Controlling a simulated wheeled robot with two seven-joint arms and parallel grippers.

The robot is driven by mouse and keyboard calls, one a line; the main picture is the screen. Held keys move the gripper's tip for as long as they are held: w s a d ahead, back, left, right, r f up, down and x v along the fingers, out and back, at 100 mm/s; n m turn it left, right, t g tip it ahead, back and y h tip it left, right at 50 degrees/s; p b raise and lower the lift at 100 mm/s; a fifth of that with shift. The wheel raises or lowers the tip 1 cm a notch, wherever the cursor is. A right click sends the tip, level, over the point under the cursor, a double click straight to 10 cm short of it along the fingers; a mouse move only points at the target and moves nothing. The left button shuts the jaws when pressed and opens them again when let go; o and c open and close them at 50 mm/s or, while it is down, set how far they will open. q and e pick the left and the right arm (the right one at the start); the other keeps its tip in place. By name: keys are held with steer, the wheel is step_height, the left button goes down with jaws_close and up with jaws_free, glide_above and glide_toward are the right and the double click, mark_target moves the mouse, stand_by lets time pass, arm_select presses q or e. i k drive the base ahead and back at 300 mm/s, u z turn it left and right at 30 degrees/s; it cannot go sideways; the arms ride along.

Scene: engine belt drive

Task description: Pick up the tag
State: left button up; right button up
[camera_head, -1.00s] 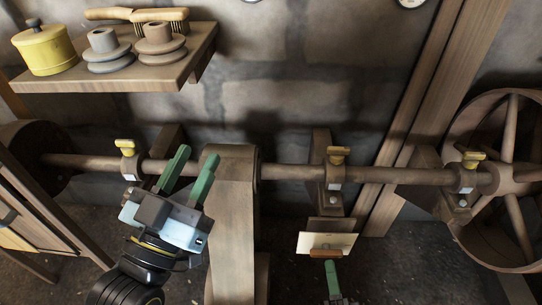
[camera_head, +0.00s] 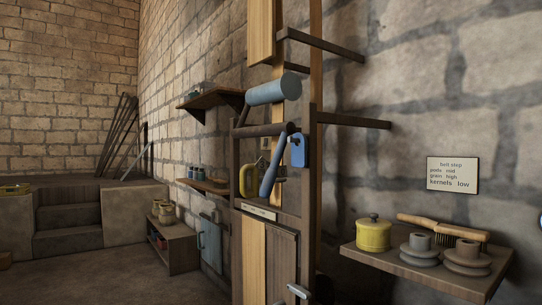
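A blue tag-like plate (camera_head: 298,149) with a hole near its top hangs on the wooden frame in the middle of the view. A blue lever (camera_head: 269,170) slants just left of it, and a yellow padlock-like piece (camera_head: 249,180) hangs further left. A small pale piece (camera_head: 265,143) shows behind the lever, too small to make out. I cannot tell for sure which of these is the tag. Neither of my grippers is in view.
A shelf (camera_head: 424,273) at right holds a yellow pot (camera_head: 373,234), a brush (camera_head: 443,227) and grey-brown stepped pulleys (camera_head: 467,257). A sign (camera_head: 453,175) hangs above. A low cabinet (camera_head: 172,243) and stone steps (camera_head: 68,219) stand at left, with open floor before them.

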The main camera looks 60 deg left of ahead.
mark_target(299, 154)
steer(key=z, duration=0.1)
steer(key=k, duration=0.4)
steer(key=u, duration=1.1)
steer(key=i, duration=0.8)
steer(key=u, duration=2.25)
steer(key=i, duration=0.95)
steer(key=z, duration=3.1)
